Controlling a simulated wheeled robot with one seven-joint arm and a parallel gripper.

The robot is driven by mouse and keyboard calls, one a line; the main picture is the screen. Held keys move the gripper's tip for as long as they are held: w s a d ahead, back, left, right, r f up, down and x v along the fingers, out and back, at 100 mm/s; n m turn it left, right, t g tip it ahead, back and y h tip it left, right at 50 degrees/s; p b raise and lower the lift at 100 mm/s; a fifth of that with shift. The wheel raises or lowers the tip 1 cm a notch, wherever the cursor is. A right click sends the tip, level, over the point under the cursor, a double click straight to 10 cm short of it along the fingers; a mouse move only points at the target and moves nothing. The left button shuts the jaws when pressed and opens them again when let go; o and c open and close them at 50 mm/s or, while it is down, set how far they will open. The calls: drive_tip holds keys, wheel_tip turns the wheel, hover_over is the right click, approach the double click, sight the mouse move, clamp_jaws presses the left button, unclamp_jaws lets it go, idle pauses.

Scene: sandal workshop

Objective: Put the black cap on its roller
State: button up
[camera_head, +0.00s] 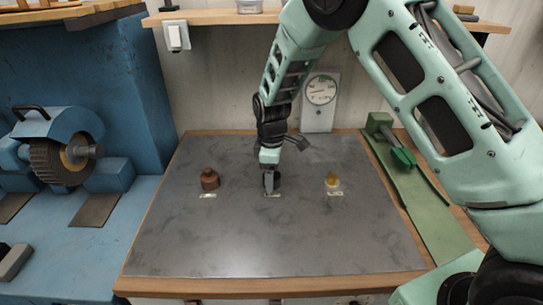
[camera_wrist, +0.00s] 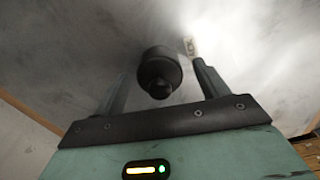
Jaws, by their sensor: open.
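A black round piece with a narrower knob (camera_wrist: 160,72) stands between the two fingers of my gripper (camera_wrist: 163,66) in the wrist view, with a gap on each side. In the head view the black piece (camera_head: 278,182) is partly hidden behind my gripper (camera_head: 268,186), at the middle of the grey worktop. My gripper is open and points down at it. I cannot tell whether this piece is the cap alone or a roller with the cap on it. No separate black piece shows clearly.
On the grey worktop (camera_head: 270,240), a brown knobbed piece (camera_head: 210,180) stands left and a yellow one (camera_head: 332,180) right, by small labels. A green tool (camera_head: 425,200) lies along the right edge. A blue grinding machine (camera_head: 60,150) is at left. The front worktop is clear.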

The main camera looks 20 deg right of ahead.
wheel_tip(320, 180, up, 17)
drive_tip(key=b, duration=0.2)
drive_tip(key=s+a+m+y, duration=0.1)
drive_tip(key=s+a, duration=0.3)
drive_tip(key=s, duration=0.4)
drive_tip(key=s+a+m, duration=0.1)
drive_tip(key=s+a, duration=0.2)
drive_tip(key=s, duration=0.4)
drive_tip(key=s+f+m, duration=0.3)
drive_tip(key=s, duration=1.5)
drive_tip(key=shift+s+d+f, duration=0.15)
drive_tip(key=shift+s+d, duration=0.2)
drive_tip(key=shift+d, duration=0.05)
